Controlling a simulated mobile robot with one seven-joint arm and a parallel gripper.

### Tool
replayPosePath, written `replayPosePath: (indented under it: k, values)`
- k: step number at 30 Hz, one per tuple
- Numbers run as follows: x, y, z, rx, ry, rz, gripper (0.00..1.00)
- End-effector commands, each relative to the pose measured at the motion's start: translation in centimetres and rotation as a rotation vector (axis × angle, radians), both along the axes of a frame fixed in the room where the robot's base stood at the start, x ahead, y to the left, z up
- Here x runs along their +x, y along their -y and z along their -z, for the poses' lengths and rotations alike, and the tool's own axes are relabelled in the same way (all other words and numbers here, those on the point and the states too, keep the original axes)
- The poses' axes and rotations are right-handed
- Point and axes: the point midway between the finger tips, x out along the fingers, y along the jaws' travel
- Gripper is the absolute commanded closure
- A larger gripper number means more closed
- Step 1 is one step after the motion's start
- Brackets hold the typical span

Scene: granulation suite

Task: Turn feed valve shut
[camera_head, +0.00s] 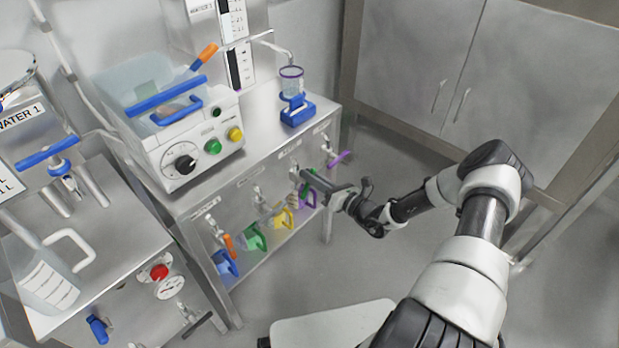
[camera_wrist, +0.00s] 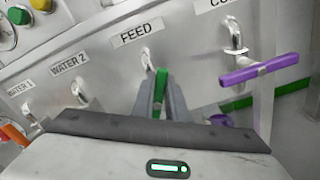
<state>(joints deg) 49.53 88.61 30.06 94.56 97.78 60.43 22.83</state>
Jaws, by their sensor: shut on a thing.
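The feed valve sits on the steel panel under the FEED label (camera_wrist: 136,34). Its green handle (camera_wrist: 160,78) is between my gripper's fingers (camera_wrist: 162,90) in the wrist view. My gripper is shut on this handle, and the fingers hide most of it. How far the handle is turned cannot be told. In the head view my gripper (camera_head: 312,182) reaches the front of the bench from the right, and a bit of the green handle (camera_head: 305,188) shows at its tip.
Right of the feed valve is a valve with a purple handle (camera_wrist: 258,69) set crosswise. The WATER 2 valve (camera_wrist: 80,92) and an orange handle (camera_wrist: 14,134) are to the left. Coloured jugs, among them a green one (camera_head: 254,238), stand below the panel. Open floor lies right of the bench.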

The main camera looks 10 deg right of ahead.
Motion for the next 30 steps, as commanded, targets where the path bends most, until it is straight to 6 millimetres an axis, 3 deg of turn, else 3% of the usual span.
replayPosePath:
  k: [30]
  values:
    - [0.8,1.2,2.1,0.735,-0.534,0.000,1.00]
